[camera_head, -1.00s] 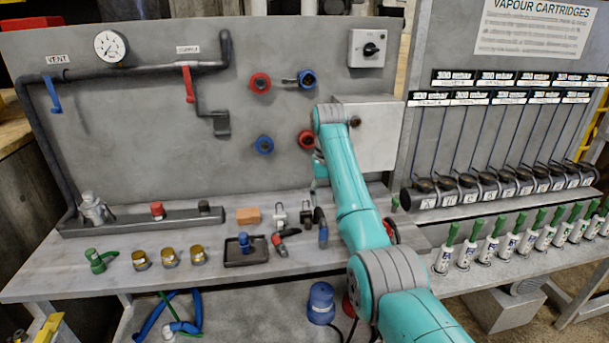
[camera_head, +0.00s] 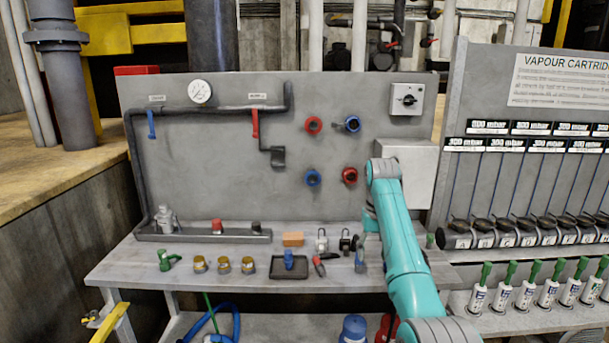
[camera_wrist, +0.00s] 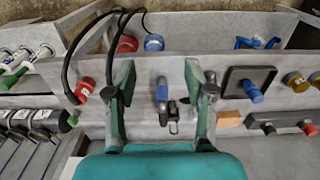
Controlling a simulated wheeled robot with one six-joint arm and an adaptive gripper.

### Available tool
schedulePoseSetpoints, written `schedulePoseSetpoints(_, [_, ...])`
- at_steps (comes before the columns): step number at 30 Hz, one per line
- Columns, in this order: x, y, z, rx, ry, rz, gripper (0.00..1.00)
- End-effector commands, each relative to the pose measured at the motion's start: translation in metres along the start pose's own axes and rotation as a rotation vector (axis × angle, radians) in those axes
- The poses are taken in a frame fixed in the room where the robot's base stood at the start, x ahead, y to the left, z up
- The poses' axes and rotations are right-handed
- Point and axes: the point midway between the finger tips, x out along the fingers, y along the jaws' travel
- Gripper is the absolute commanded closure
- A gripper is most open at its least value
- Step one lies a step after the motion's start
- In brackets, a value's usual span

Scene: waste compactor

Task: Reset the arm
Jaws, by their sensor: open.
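My teal arm (camera_head: 402,250) reaches forward over the right part of the workbench and bends down at its far end. My gripper (camera_wrist: 159,72) is open, with its two fingers apart and nothing held between them. Between the fingers, a blue-handled tool (camera_wrist: 162,90) shows on the bench below. In the head view the gripper is small and partly hidden by the arm, in front of the grey box (camera_head: 415,165) on the back panel.
The bench (camera_head: 130,268) carries an orange block (camera_head: 293,239), a dark tray (camera_head: 275,272), brass fittings (camera_head: 223,265) and a green fitting (camera_head: 167,261). Vapour cartridges (camera_head: 525,290) stand at right. A blue container (camera_head: 353,328) sits below the bench. A yellow bar (camera_head: 112,326) is at lower left.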

Motion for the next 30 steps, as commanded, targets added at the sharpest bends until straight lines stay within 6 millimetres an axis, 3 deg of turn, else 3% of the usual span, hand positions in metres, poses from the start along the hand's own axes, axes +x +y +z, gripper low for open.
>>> schedulePoseSetpoints(10, [0.047,0.0,0.0,0.0,0.037,0.0,0.47])
schedulePoseSetpoints(17, [0.096,0.0,0.003,0.0,0.081,0.0,0.47])
schedulePoseSetpoints(23, [0.163,0.0,0.015,0.0,0.142,0.0,0.47])
schedulePoseSetpoints(30, [0.26,0.0,0.048,0.0,0.249,0.0,0.47])
